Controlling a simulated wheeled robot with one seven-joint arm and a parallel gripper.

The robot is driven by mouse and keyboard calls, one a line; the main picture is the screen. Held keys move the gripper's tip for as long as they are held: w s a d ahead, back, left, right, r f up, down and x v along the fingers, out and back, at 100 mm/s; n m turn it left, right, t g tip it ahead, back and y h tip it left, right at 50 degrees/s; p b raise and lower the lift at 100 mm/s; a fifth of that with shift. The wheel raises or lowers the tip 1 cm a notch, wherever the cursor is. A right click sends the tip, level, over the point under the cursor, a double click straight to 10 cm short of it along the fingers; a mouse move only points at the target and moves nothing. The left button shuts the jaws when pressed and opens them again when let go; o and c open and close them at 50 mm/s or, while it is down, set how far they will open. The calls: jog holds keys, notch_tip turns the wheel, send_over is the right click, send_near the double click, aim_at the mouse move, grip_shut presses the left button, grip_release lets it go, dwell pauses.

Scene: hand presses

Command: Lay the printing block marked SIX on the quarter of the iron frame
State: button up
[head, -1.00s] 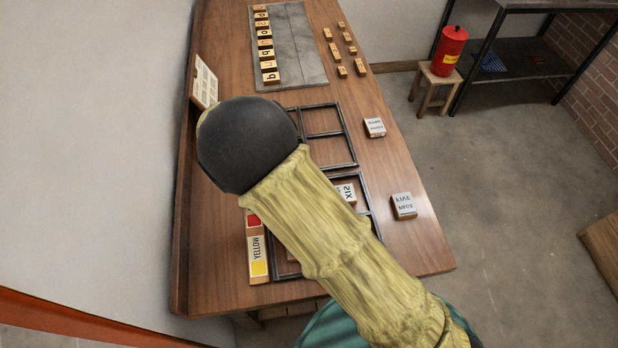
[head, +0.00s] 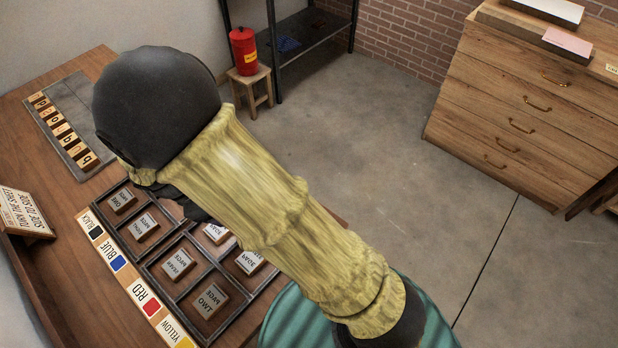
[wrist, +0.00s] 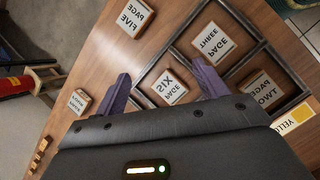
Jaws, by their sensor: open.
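The block marked SIX (wrist: 168,87) lies face up inside a compartment of the iron frame (wrist: 146,80) in the wrist view. My gripper (wrist: 161,70) is open. Its two purple fingers stand left and right of the SIX block in the picture, with no visible contact. The blocks marked THREE (wrist: 212,43) and TWO (wrist: 258,92) lie in neighbouring compartments. In the head view, the iron frame (head: 188,284) shows partly. A partly covered block there (head: 217,233) sits beside my arm, its marking hard to read. My arm hides the fingers in the head view.
A FIVE block (wrist: 136,18) and another block (wrist: 79,100) lie on bare table. A colour strip (head: 140,294) runs along the frames; the far one holds further blocks. A sign (head: 22,213), a letter tray (head: 75,120) and a red can (head: 244,50) stand farther off.

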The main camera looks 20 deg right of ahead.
jog(key=s+d+r+m+y, duration=0.1)
jog(key=s+d+r+m, duration=0.1)
jog(key=d+m, duration=0.3)
jog(key=s+d+r+m+t+y, duration=0.1)
jog(key=s+d+r+m+y, duration=0.1)
jog(key=d+m, duration=0.4)
jog(key=s+d+r+m+y, duration=0.2)
jog(key=d+r+m, duration=0.2)
jog(key=d, duration=0.6)
jog(key=shift+m+t, duration=0.4)
jog(key=shift+m, duration=0.5)
